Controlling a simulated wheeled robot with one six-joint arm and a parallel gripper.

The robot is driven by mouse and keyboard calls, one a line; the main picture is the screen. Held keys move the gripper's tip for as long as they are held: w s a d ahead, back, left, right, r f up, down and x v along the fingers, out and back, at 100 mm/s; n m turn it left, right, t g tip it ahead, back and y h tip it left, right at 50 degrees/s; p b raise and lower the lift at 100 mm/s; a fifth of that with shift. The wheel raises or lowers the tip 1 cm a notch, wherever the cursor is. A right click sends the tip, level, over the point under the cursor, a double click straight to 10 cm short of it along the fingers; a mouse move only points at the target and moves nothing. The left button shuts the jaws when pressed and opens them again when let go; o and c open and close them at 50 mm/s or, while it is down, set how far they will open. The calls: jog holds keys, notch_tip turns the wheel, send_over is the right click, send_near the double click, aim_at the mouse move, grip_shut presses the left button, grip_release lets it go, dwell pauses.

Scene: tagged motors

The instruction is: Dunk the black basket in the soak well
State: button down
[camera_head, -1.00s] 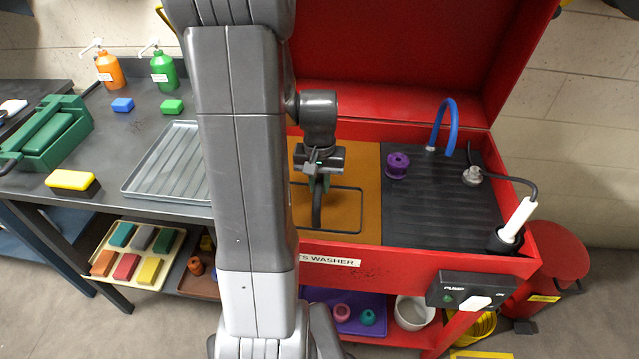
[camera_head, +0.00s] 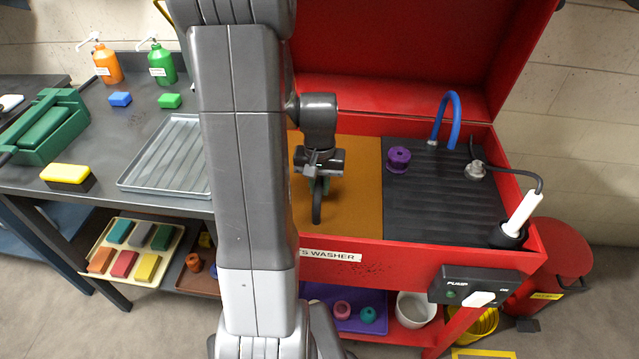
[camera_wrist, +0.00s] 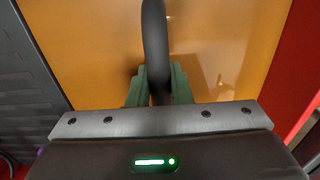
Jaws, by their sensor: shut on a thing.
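The soak well (camera_head: 357,205) shows as an orange-brown, flat surface in the left half of the red parts washer. My gripper (camera_head: 319,183) is over it, pointing down, with green fingers shut on the dark arched handle of the black basket (camera_head: 317,211). Only the handle shows in the head view; the basket's rim and body are hidden, apparently below the orange surface. In the wrist view the black handle (camera_wrist: 154,38) stands between the green fingers (camera_wrist: 159,88), with orange all around it.
A dark ribbed drain board (camera_head: 440,205) lies right of the well, with a purple spool-shaped part (camera_head: 399,159), a blue hose (camera_head: 447,118) and a white-handled brush (camera_head: 522,212). The raised red lid (camera_head: 400,60) stands behind. A grey tray (camera_head: 165,160) lies to the left.

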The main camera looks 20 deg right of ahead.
dwell(3.2)
jog(key=shift+r, duration=0.1)
notch_tip(320, 180, up, 22)
jog(key=p, duration=1.7)
dwell(0.5)
dwell(1.6)
